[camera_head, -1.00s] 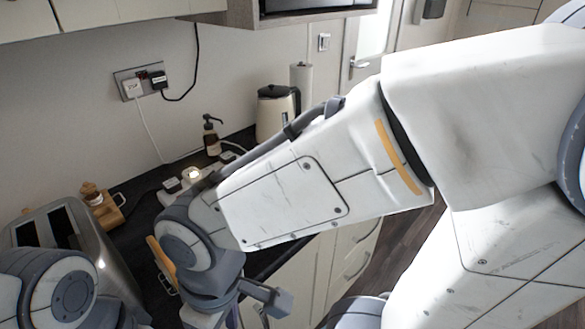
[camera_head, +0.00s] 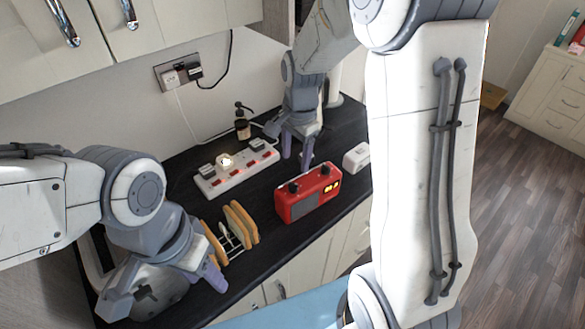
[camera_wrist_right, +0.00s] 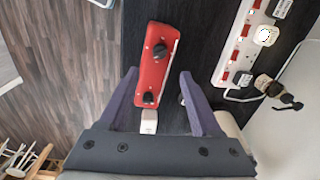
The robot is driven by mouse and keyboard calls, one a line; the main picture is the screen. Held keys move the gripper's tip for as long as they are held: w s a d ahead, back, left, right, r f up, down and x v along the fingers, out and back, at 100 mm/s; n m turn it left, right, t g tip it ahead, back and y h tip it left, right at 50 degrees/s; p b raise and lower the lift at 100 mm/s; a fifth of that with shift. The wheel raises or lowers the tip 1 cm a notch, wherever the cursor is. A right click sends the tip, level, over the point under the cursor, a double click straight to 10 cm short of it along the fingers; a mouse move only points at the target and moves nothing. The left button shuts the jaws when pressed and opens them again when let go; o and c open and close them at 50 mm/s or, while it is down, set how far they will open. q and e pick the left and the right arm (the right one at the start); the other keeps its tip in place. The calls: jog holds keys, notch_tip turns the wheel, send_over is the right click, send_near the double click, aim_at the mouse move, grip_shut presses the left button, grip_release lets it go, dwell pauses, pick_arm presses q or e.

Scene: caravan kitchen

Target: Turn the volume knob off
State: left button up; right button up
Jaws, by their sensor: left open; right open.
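A red radio (camera_head: 307,195) stands on the dark worktop. It has two black knobs on top, a left knob (camera_head: 293,187) and a right knob (camera_head: 326,169); I cannot tell which is the volume knob. My right gripper (camera_head: 298,158) is open and empty, pointing down behind the radio. In the right wrist view the radio (camera_wrist_right: 166,75) appears between the spread fingers of the right gripper (camera_wrist_right: 158,74), with the near knob (camera_wrist_right: 148,98) and the far knob (camera_wrist_right: 160,51) both visible. My left gripper (camera_head: 166,290) is open over the toaster at lower left, away from the radio.
A white power strip (camera_head: 236,174) with plugs and a lit switch lies behind the radio. A toast rack (camera_head: 241,224) with bread stands left of it. A metal toaster (camera_head: 150,297) is under my left gripper. A small white box (camera_head: 356,157) is right of the radio. A soap bottle (camera_head: 242,128) stands behind.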

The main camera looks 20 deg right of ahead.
aim_at(293, 184)
jog(key=f, duration=0.3)
jog(key=f+p, duration=0.1)
jog(key=f, duration=0.2)
jog(key=f+p, duration=0.1)
jog(key=f, duration=0.3)
jog(key=shift+w+a+f, duration=0.1)
jog(key=shift+w+a, duration=0.1)
jog(key=shift+w, duration=0.05)
jog(key=shift+c, duration=0.3)
grip_shut()
